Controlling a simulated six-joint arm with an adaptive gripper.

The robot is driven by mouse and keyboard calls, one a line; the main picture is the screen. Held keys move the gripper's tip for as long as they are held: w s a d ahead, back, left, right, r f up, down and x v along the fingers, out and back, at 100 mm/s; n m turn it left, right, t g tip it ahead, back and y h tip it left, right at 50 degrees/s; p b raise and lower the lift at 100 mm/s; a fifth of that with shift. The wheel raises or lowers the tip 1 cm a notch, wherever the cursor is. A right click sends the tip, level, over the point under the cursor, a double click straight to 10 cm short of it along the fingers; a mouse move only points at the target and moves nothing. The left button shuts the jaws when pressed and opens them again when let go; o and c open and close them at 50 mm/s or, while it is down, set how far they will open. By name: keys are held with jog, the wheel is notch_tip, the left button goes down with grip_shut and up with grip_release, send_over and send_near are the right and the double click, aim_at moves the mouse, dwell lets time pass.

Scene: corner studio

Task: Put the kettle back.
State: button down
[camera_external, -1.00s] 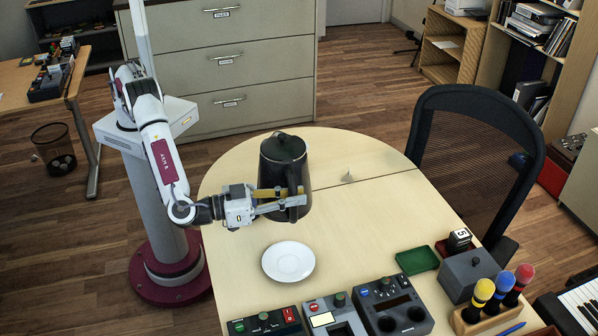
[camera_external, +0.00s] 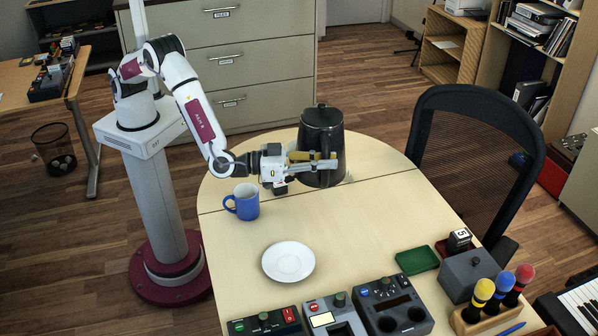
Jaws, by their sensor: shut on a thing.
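The dark kettle (camera_external: 322,136) is upright over the far part of the table, right of centre. My gripper (camera_external: 318,163) is shut on the kettle, its fingers at the side of the body facing the camera. The kettle's base is near the tabletop; I cannot tell whether it touches. The gripper hides part of the kettle's lower body.
A blue mug (camera_external: 246,202) stands at the table's left, close below my forearm. A white saucer (camera_external: 288,262) lies nearer the camera. Control boxes (camera_external: 335,316) line the front edge. A green tray (camera_external: 417,260) lies at the right. A black chair (camera_external: 480,150) stands right of the table. The table's middle is clear.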

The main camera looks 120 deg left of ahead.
jog(key=f, duration=0.1)
jog(key=d+f+m+h, duration=0.1)
jog(key=d+f+t+h, duration=0.1)
jog(key=shift+s+d+m, duration=0.1)
jog(key=shift+s+m, duration=0.15)
jog(key=shift+m, duration=0.05)
jog(key=shift+f, duration=0.1)
jog(key=shift+f, duration=3)
jog(key=shift+f, duration=2)
